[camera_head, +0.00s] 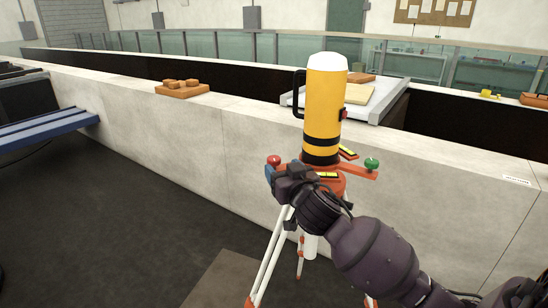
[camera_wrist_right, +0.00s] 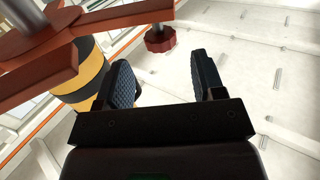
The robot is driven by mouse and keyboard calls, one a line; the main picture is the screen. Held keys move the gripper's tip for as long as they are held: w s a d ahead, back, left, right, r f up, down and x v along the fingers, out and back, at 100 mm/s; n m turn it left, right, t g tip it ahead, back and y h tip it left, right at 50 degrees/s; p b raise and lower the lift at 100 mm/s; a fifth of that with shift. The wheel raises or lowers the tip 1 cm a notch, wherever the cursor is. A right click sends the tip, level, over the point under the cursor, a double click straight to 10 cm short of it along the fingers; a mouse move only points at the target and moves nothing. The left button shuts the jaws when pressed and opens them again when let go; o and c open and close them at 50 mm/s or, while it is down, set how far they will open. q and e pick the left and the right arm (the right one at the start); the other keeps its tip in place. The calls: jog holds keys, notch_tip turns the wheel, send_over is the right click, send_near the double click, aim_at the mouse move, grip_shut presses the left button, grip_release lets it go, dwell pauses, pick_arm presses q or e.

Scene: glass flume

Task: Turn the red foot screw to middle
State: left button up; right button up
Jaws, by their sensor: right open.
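The red foot screw (camera_head: 274,161) is a small round knob at the left arm of the orange-red three-armed base (camera_head: 358,172). It also shows in the right wrist view as a dark red scalloped knob (camera_wrist_right: 160,39). My right gripper (camera_head: 271,175) is at the left of the base, close by the red screw. In the wrist view its two ridged black fingers (camera_wrist_right: 164,72) are apart, with the knob beyond the gap between their tips and no visible contact. A yellow instrument with black bands (camera_head: 326,105) stands upright on the base. My left gripper is not in view.
A green foot screw (camera_head: 371,163) stands on the base's right arm. Yellow-topped bars (camera_head: 328,175) lie on the base. White tripod legs (camera_head: 268,262) stand below it. A pale wall (camera_head: 180,130) runs behind, bearing an orange tray (camera_head: 182,92) and a white board (camera_head: 384,100).

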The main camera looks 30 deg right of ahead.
aim_at(274, 158)
jog(key=shift+p+x, duration=0.4)
jog(key=shift+x, duration=2.65)
jog(key=shift+a, duration=0.1)
jog(key=shift+c, duration=0.4)
jog(key=c, duration=0.9)
jog(key=shift+o, duration=0.2)
jog(key=shift+n+y, duration=0.4)
jog(key=shift+y, duration=0.2)
jog(key=n+y, duration=0.2)
jog(key=y, duration=0.1)
jog(key=n+y, duration=0.2)
jog(key=y, duration=0.1)
jog(key=shift+y, duration=0.3)
jog(key=shift+n+g+y, duration=0.65)
jog(key=shift+n+y, duration=0.45)
jog(key=shift+y, duration=0.4)
jog(key=shift+n+g+y, duration=0.65)
jog(key=shift+n+y, duration=0.45)
jog(key=shift+y, duration=0.4)
jog(key=shift+n+g+y, duration=0.3)
jog(key=shift+y, duration=0.1)
